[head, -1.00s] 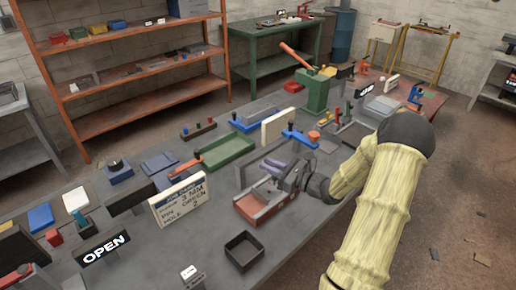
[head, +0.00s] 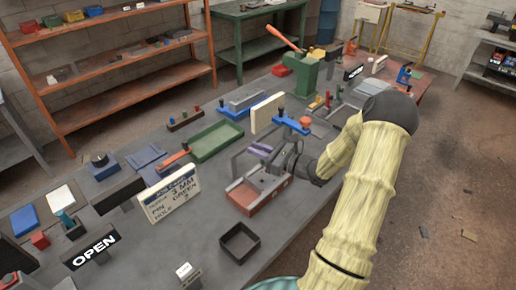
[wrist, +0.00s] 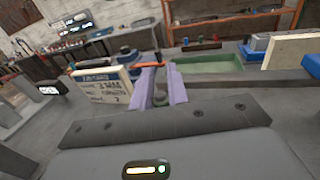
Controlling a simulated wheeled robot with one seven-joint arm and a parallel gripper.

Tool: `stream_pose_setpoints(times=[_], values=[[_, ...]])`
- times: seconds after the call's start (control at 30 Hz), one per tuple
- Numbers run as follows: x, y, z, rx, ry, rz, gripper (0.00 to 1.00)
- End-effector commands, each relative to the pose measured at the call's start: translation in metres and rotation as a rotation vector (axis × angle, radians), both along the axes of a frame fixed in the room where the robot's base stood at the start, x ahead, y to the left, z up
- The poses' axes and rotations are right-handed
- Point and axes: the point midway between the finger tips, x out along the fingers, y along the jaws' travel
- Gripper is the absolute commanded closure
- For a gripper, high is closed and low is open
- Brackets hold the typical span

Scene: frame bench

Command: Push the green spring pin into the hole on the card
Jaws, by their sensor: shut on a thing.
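My gripper (head: 262,152) is over the middle of the bench, with lilac fingers that also show in the wrist view (wrist: 162,86). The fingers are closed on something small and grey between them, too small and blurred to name. The white job card (head: 172,196) stands on the bench left of my gripper; its text reads roughly gauge 3 mm, pin green, hole 2. It also shows in the wrist view (wrist: 106,85). A dark rack (head: 184,120) at the back holds small coloured pins. I cannot pick out the green pin or the hole with certainty.
A red and grey fixture (head: 258,193) sits just below my gripper. A green tray (head: 217,141) and a cream panel (head: 267,113) stand behind it. A green press (head: 304,72) with an orange handle is farther back.

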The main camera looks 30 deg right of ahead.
Motion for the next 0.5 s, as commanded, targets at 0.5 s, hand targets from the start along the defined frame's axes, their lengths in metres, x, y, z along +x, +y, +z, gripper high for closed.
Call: stream_pose_setpoints(times=[0.5], values=[[-0.001, -0.004, -0.043, 0.001, 0.001, -0.007, 1.00]])
